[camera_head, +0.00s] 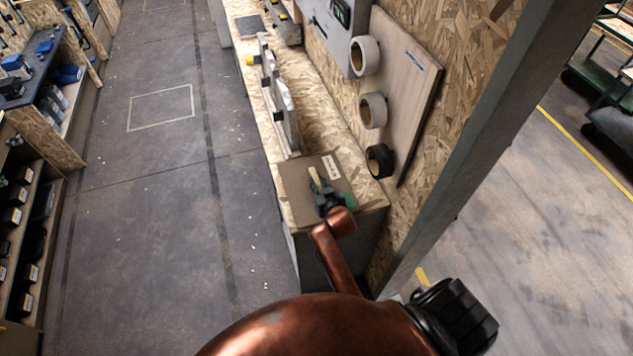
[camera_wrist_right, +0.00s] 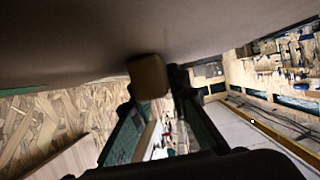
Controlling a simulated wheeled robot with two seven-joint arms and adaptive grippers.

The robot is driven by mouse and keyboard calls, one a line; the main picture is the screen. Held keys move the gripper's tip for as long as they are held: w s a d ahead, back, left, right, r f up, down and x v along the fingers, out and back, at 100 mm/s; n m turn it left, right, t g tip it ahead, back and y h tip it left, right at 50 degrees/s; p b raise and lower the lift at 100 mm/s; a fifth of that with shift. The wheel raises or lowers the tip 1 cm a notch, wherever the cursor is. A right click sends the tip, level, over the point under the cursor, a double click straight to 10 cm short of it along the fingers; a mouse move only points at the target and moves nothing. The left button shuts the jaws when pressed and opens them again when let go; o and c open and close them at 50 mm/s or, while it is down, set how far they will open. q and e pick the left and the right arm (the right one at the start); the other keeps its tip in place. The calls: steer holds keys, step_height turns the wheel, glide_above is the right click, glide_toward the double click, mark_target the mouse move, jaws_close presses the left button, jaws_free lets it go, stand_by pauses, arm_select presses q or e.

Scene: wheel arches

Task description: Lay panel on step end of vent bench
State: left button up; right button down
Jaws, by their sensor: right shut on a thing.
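A flat brown panel (camera_head: 294,186) with a pale label is over the near end of the vent bench (camera_head: 318,104), a long OSB worktop along the wall. My right gripper (camera_head: 319,187) is shut on the panel, near its middle in the head view. In the right wrist view the panel (camera_wrist_right: 70,40) fills the top, and the gripper (camera_wrist_right: 150,78) meets its underside or face. Whether the panel touches the bench top is not clear. The panel and my arm hide part of the bench end. My left gripper is not in view.
An upright grey piece (camera_head: 280,95) stands along the bench beyond the panel. Tape rolls (camera_head: 373,110) hang on a wall board (camera_head: 408,90) to the right. A grey post (camera_head: 480,130) rises beside the bench end. The floor aisle (camera_head: 160,190) at left is clear.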

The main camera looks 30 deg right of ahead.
mark_target(319, 188)
steer(key=shift+f, duration=0.35)
stand_by(0.6)
steer(key=c, duration=1.8)
jaws_free()
steer(key=shift+o, duration=0.2)
steer(key=shift+f, duration=0.2)
steer(key=v, duration=0.7)
steer(key=shift+s+a+r, duration=0.1)
steer(key=shift+s+r, duration=0.05)
steer(key=shift+s, duration=0.1)
steer(key=shift+w+a, duration=0.1)
